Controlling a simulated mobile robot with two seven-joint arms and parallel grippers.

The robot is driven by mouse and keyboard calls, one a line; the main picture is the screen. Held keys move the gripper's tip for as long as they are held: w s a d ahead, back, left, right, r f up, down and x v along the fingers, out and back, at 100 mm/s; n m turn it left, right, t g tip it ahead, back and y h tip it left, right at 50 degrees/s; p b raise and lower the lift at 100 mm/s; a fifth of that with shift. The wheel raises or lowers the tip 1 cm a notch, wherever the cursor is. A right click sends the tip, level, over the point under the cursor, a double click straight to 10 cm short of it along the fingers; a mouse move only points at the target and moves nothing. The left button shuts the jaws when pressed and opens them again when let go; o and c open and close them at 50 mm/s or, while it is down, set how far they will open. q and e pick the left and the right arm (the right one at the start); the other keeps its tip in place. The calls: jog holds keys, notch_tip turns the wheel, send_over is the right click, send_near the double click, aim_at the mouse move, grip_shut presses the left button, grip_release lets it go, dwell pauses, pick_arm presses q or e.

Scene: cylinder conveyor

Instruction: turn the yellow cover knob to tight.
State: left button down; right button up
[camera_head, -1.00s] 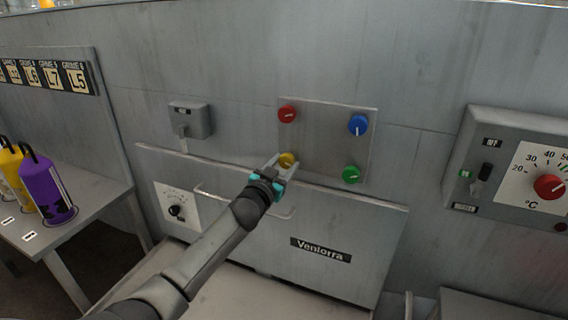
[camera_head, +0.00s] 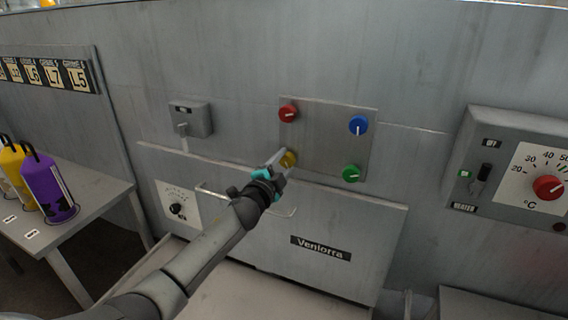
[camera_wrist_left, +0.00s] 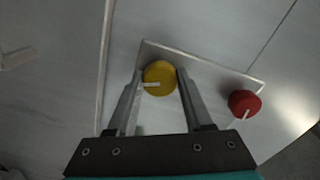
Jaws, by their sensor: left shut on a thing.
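The yellow cover knob (camera_head: 290,158) sits at the lower left corner of a grey square panel (camera_head: 325,140). My left gripper (camera_head: 283,158) is at the knob, with its fingers shut on it. In the left wrist view the yellow knob (camera_wrist_left: 159,78) lies between the two fingertips of my left gripper (camera_wrist_left: 160,74). Its white pointer line there runs nearly level, toward the left finger. In the head view the fingers hide part of the knob, and I cannot read its pointer. My right gripper is not in view.
Red (camera_head: 288,112), blue (camera_head: 358,125) and green (camera_head: 351,173) knobs sit at the panel's other corners. Below is a cover marked Venlorra (camera_head: 350,225) with a bar handle. A heater box (camera_head: 500,195) is at right. Purple (camera_head: 48,190) and yellow containers stand at left.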

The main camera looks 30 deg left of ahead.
pick_arm(q)
jog(key=shift+r+m, duration=0.1)
jog(key=shift+m, duration=1.2)
jog(key=shift+c, duration=1.5)
grip_release()
jog(key=shift+s, duration=0.5)
jog(key=s, duration=1.4)
jog(key=shift+d+p, duration=0.35)
jog(key=shift+d, duration=0.1)
jog(key=shift+s, duration=0.1)
